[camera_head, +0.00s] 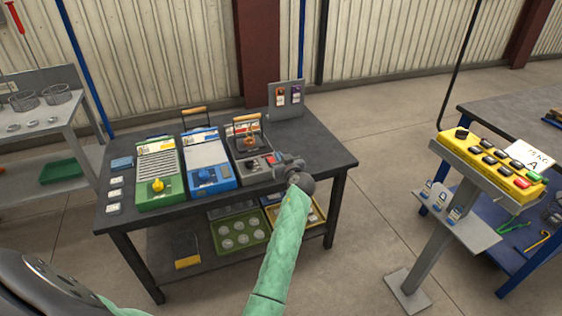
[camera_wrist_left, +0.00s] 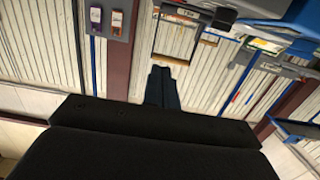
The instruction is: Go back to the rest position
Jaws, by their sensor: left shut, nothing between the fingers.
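My left gripper (camera_head: 277,160) is shut and empty at the end of my green-sleeved arm. In the head view it appears over the right part of the dark workbench (camera_head: 318,150), beside the grey device (camera_head: 250,168) with a wire handle. I cannot tell whether it touches the device. In the left wrist view the closed dark fingers (camera_wrist_left: 164,85) point away with nothing between them. My right gripper is in neither view.
A green unit (camera_head: 160,190) and a blue unit (camera_head: 208,178) stand left of the grey device. An upright panel (camera_head: 287,112) with two tags stands at the back right. A yellow button console (camera_head: 490,165) on a post stands right, with open floor between.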

